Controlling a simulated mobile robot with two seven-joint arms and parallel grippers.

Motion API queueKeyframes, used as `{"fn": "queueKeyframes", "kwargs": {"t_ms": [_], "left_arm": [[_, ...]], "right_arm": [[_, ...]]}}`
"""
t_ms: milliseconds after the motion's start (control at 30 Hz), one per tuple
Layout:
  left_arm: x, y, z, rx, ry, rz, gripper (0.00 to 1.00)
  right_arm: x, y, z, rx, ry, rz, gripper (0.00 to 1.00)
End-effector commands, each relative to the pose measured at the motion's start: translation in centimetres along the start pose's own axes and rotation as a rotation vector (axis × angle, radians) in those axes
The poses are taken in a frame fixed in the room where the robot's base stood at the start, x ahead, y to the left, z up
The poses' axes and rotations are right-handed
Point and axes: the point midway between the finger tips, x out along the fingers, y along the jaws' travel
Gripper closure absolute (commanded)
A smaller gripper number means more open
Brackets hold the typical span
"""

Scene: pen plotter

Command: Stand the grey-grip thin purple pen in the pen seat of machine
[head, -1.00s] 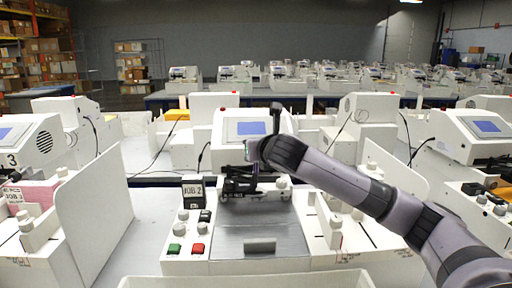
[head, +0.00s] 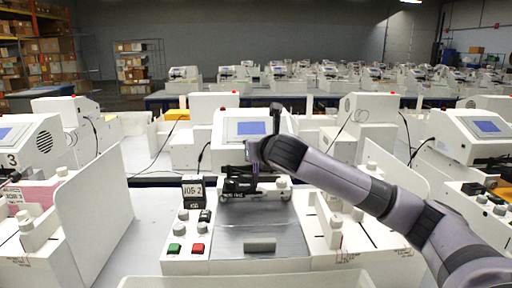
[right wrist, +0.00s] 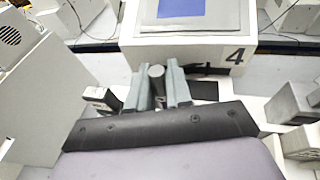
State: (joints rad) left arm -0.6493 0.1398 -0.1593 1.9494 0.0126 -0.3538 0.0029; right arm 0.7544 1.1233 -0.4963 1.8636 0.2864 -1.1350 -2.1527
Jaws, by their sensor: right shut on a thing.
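My right gripper (right wrist: 160,92) is shut on a round grey-ended pen (right wrist: 157,73), held upright between its two fingers in the right wrist view. In the head view my right gripper (head: 252,158) is above the black pen carriage (head: 240,186) of the middle plotter (head: 228,240). A thin purple strip shows below the gripper, close to the carriage. The pen's tip and the seat are too small and covered to tell whether they touch. My left gripper is not in view.
The plotter's screen (head: 250,128) stands behind the carriage. A black JOB 2 sign (head: 193,190), knobs and green and red buttons (head: 198,248) are at its left. A tall white panel (head: 92,215) stands further left. Other plotters flank it; a pale tray edge is in front.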

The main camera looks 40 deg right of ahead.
Motion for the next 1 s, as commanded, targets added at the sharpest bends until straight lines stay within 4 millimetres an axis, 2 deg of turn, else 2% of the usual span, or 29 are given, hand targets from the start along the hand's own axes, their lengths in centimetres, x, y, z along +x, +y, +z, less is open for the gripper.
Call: {"fn": "queueKeyframes", "kwargs": {"t_ms": [1000], "left_arm": [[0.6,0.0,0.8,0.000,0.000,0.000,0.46]], "right_arm": [[0.7,0.0,-2.6,-0.001,0.001,0.000,1.00]]}}
